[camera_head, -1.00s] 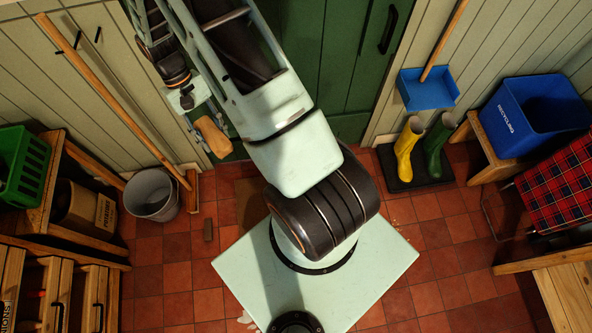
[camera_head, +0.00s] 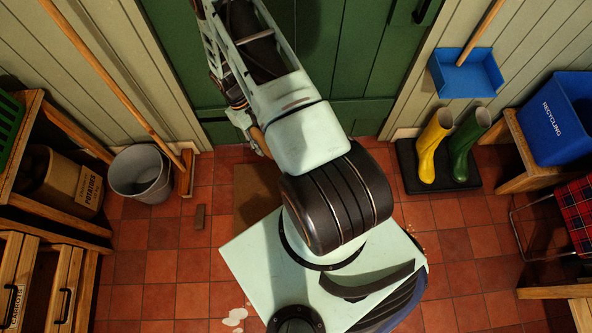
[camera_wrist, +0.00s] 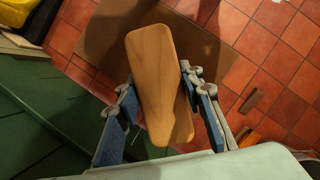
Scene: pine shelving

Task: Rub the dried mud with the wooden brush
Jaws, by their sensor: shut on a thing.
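The wooden brush (camera_wrist: 160,70) fills the middle of the wrist view, its smooth wooden back facing the camera. My gripper (camera_wrist: 158,86) is shut on it, one finger along each side. Its bristles are hidden. In the head view my gripper (camera_head: 250,132) is in front of the green door, partly behind my arm, and a sliver of the brush (camera_head: 259,141) shows. Small pale brown crumbs (camera_head: 414,231) lie on the tiles right of my base; I cannot tell whether they are the dried mud.
A brown mat (camera_head: 250,195) lies before the green door (camera_head: 340,60). A grey bucket (camera_head: 140,173) and a small brown block (camera_head: 199,216) are left. Boots (camera_head: 430,150) stand on a dark tray at right. Pale spots (camera_head: 234,317) lie by my base. Red tiles between are clear.

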